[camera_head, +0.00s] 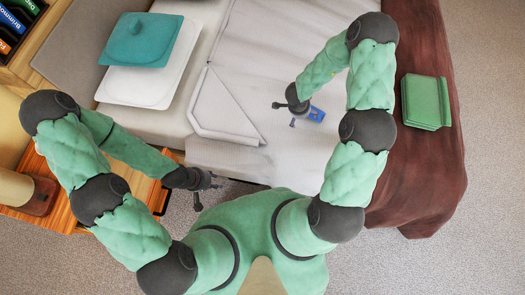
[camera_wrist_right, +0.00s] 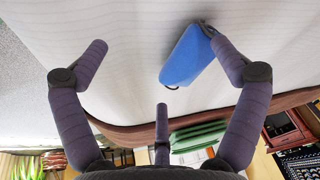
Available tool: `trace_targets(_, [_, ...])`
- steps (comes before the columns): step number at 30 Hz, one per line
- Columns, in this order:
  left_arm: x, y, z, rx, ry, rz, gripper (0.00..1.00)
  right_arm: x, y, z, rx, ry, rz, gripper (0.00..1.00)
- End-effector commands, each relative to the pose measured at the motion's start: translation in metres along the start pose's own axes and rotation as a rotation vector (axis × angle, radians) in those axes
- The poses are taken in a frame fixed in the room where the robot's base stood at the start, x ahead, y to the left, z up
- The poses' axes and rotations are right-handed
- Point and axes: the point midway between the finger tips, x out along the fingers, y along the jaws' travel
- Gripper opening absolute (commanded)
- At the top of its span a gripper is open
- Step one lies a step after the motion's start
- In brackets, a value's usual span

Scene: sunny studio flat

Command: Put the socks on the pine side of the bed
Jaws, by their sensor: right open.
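No thing in view is clearly a pair of socks. A blue rounded thing with dark ends and a small loop (camera_head: 316,115) lies on the white bed sheet; it also shows in the right wrist view (camera_wrist_right: 187,57). My right gripper (camera_head: 290,106) is open above the sheet, just left of the blue thing in the head view. In the right wrist view the blue thing is beside the right finger; whether they touch I cannot tell. My left gripper (camera_head: 208,190) looks open and empty near the bed's front edge. The bed (camera_head: 260,60) has a wooden side table (camera_head: 60,205) at its left.
A green folded stack (camera_head: 425,102) lies on the brown blanket (camera_head: 418,190) at the bed's right. A white pillow (camera_head: 130,90) with a teal thing (camera_head: 140,40) on it is at the left. A lamp (camera_head: 30,192) stands on the side table. The middle sheet is mostly clear.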

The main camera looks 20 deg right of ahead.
Motion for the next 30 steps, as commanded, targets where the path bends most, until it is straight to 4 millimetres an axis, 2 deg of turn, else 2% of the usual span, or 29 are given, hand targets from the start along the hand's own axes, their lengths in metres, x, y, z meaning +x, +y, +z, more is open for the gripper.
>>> trace_targets(1, [0.000, 0.000, 0.000, 0.000, 0.000, 0.000, 0.40, 0.000, 0.005, 0.016, -0.094, -0.020, -0.023, 0.96])
trace_targets(8, [0.000, 0.000, 0.000, 0.000, 0.000, 0.000, 0.40, -0.008, 0.032, 0.094, -0.525, -0.161, -0.154, 0.96])
trace_targets(12, [0.000, 0.000, 0.000, 0.000, 0.000, 0.000, 0.40, -0.023, 0.063, 0.146, -0.780, -0.283, -0.229, 0.96])
trace_targets(15, [0.000, 0.000, 0.000, 0.000, 0.000, 0.000, 0.40, -0.036, 0.090, 0.178, -0.942, -0.374, -0.276, 0.96])
trace_targets(18, [0.000, 0.000, 0.000, 0.000, 0.000, 0.000, 0.40, -0.050, 0.113, 0.201, -1.070, -0.452, -0.315, 0.96])
trace_targets(21, [0.000, 0.000, 0.000, 0.000, 0.000, 0.000, 0.40, -0.060, 0.131, 0.216, -1.155, -0.508, -0.341, 0.96])
trace_targets(24, [0.000, 0.000, 0.000, 0.000, 0.000, 0.000, 0.40, -0.065, 0.140, 0.223, -1.200, -0.537, -0.356, 0.96])
trace_targets(30, [0.000, 0.000, 0.000, 0.000, 0.000, 0.000, 0.40, -0.067, 0.143, 0.226, -1.214, -0.546, -0.361, 0.96])
